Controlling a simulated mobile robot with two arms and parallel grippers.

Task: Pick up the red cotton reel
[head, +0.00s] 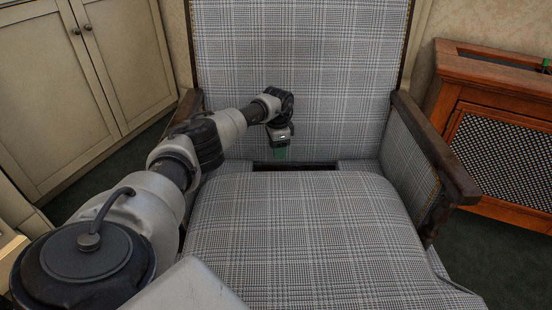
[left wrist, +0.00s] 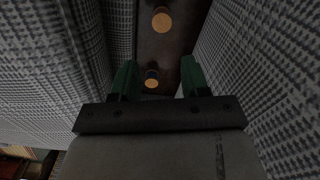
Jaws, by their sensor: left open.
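My left gripper (head: 280,154) points down at the dark gap (head: 308,166) between the seat and the backrest of a checked armchair (head: 300,235). In the left wrist view its two green fingers (left wrist: 158,80) are apart, with nothing gripped between them. Down in the gap are two small round tan-topped things that look like reels. The nearer reel (left wrist: 152,78) shows between the fingertips, below them, with a dark side. The farther reel (left wrist: 161,20) is further along the gap. In this dim light I cannot tell which is red. No reel shows in the head view.
The gap is narrow, with checked fabric walls close on both sides. Wooden armrests (head: 433,146) flank the seat. A cream cupboard (head: 75,85) stands at the left and a wooden cabinet with a mesh front (head: 500,150) at the right. The seat cushion is bare.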

